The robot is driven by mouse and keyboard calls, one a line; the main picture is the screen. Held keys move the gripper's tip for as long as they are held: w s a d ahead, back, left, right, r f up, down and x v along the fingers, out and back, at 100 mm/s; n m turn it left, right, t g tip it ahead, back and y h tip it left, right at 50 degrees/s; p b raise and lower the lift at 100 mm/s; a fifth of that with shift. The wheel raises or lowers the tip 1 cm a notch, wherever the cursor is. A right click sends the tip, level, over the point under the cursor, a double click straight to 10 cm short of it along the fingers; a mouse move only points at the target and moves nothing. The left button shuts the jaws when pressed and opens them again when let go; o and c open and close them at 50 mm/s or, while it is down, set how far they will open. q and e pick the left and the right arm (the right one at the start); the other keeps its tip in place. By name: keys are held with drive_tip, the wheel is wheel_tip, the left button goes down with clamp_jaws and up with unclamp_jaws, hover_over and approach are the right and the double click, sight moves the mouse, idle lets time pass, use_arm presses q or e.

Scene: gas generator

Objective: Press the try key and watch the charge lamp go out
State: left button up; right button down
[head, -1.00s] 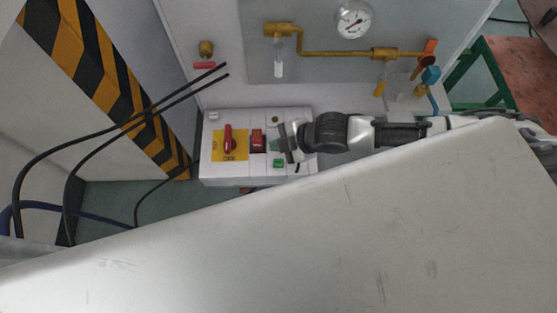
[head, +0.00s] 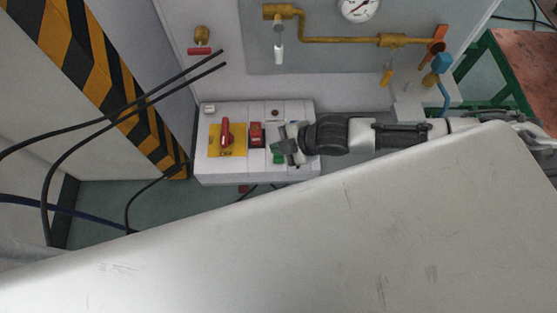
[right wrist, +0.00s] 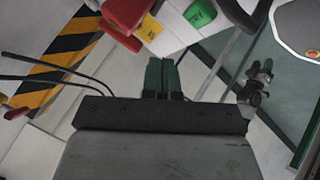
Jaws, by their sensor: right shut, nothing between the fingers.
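A white control box (head: 207,170) stands below the wall panel. It carries a red rotary switch (head: 225,132) on a yellow plate, a red key (head: 256,135), a small round dark-red lamp (head: 275,112) at the top and a green key (head: 278,158) lower down. I cannot read which is the try key or tell whether the lamp glows. My right gripper (head: 277,147) is shut and empty, its green fingertips just above the green key, partly overlapping it. In the right wrist view the gripper (right wrist: 162,63) shows apart from the green key (right wrist: 200,12). My left gripper is not in view.
Black cables (head: 120,118) hang at the left beside a yellow-black striped strip (head: 95,70). A pressure gauge (head: 360,6) and yellow pipe (head: 335,40) are on the wall panel. A green-framed table (head: 493,60) stands at the right.

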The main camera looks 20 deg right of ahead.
sight(279, 160)
wheel_tip(279, 160, down, 3)
drive_tip(key=shift+f+b, duration=0.15)
drive_tip(key=shift+b, duration=0.5)
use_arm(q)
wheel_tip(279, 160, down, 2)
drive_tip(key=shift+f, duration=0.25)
use_arm(e)
drive_tip(key=shift+f, duration=0.1)
drive_tip(key=shift+f, duration=0.15)
idle(1.0)
drive_tip(key=shift+f, duration=0.25)
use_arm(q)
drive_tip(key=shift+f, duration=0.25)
use_arm(e)
drive_tip(key=shift+f, duration=0.5)
idle(0.5)
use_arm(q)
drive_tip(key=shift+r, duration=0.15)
use_arm(e)
drive_tip(key=shift+r, duration=0.15)
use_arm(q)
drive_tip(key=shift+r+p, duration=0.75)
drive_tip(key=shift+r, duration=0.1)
use_arm(e)
drive_tip(key=shift+r, duration=0.75)
